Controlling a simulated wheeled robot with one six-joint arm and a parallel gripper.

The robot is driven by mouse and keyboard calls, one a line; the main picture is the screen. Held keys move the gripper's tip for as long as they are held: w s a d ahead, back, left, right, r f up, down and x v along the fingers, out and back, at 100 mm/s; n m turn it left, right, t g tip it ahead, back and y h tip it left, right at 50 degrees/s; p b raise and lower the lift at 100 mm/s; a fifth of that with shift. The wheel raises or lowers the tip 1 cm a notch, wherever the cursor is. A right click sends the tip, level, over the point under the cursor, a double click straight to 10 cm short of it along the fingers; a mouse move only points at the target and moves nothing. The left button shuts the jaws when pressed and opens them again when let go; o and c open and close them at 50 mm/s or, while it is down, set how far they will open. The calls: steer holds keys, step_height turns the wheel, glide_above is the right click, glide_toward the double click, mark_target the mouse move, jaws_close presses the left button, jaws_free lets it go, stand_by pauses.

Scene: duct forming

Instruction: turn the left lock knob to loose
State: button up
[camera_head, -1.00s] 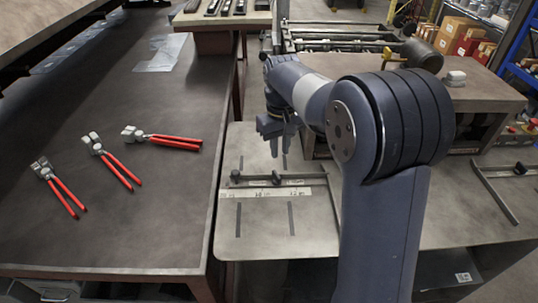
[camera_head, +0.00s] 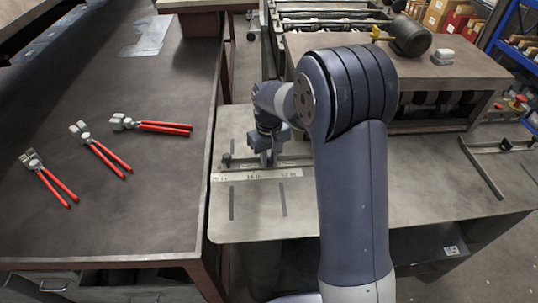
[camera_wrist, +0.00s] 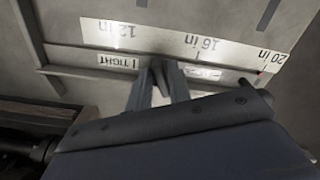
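The left lock knob (camera_wrist: 157,72) is a small dark piece on the rail below the ruler. It is mostly hidden by my fingers in the wrist view and behind my gripper in the head view. My gripper (camera_head: 267,160) is down at the rail, and its fingertips (camera_wrist: 159,68) stand close together on either side of the knob. I cannot tell whether they press on it. A TIGHT label (camera_wrist: 118,62) lies left of the fingers in the wrist view. Another label (camera_wrist: 202,75), too blurred to read, lies right of them.
The ruler strip (camera_head: 257,175) runs along the rail, with a dark round post (camera_head: 227,159) at its left end. Red-handled pliers (camera_head: 101,151) lie on the dark table at left. A bulky machine (camera_head: 432,87) stands behind the grey bench, and a second rail (camera_head: 482,168) is at right.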

steer(key=shift+c, duration=0.2)
jaws_close()
steer(key=shift+n, duration=0.7)
steer(key=shift+o, duration=0.2)
jaws_free()
